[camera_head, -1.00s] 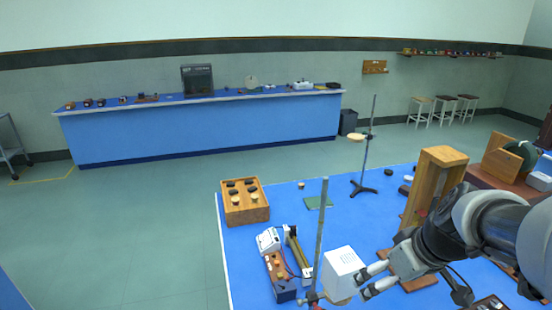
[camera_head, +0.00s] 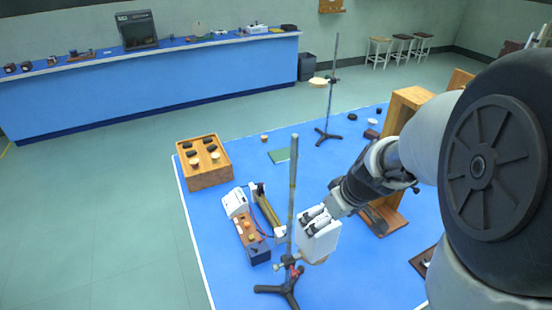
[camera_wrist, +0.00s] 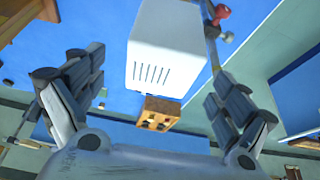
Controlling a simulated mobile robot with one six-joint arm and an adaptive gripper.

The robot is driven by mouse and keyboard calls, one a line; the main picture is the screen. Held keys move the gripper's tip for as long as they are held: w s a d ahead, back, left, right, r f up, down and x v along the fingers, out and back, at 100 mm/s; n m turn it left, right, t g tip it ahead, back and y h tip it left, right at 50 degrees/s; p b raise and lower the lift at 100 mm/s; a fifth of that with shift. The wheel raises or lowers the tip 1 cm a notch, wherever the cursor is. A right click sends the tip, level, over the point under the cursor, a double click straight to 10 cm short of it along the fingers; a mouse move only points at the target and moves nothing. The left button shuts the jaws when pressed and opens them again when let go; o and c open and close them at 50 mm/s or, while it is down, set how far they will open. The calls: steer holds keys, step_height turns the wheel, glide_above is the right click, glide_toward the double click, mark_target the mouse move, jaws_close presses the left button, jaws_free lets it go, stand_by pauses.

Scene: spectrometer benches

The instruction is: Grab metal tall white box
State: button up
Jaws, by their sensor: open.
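My gripper (camera_head: 317,220) appears over the upper part of the box in the head view. In the wrist view my gripper (camera_wrist: 153,72) is open, with visible space between each finger and the box. The head view does not clearly show contact.
The stand's tripod foot (camera_head: 287,290) and red clamp knob (camera_wrist: 221,11) are close to the box. A white-topped instrument (camera_head: 236,203) is left of the stand. A wooden frame (camera_head: 404,110) stands right, behind my arm. A wooden box (camera_head: 207,178) sits at the bench's left edge.

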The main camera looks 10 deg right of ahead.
mark_target(324, 243)
steer(key=b+x, duration=0.1)
steer(key=x, duration=0.5)
steer(key=shift+a+f+b, duration=0.2)
steer(key=shift+f+b, duration=0.1)
steer(key=shift+f, duration=0.05)
steer(key=shift+c, duration=0.4)
steer(key=shift+r, duration=0.1)
steer(key=c, duration=1.3)
steer(key=shift+c, duration=0.7)
steer(key=shift+w+r, duration=0.1)
steer(key=shift+r, duration=0.05)
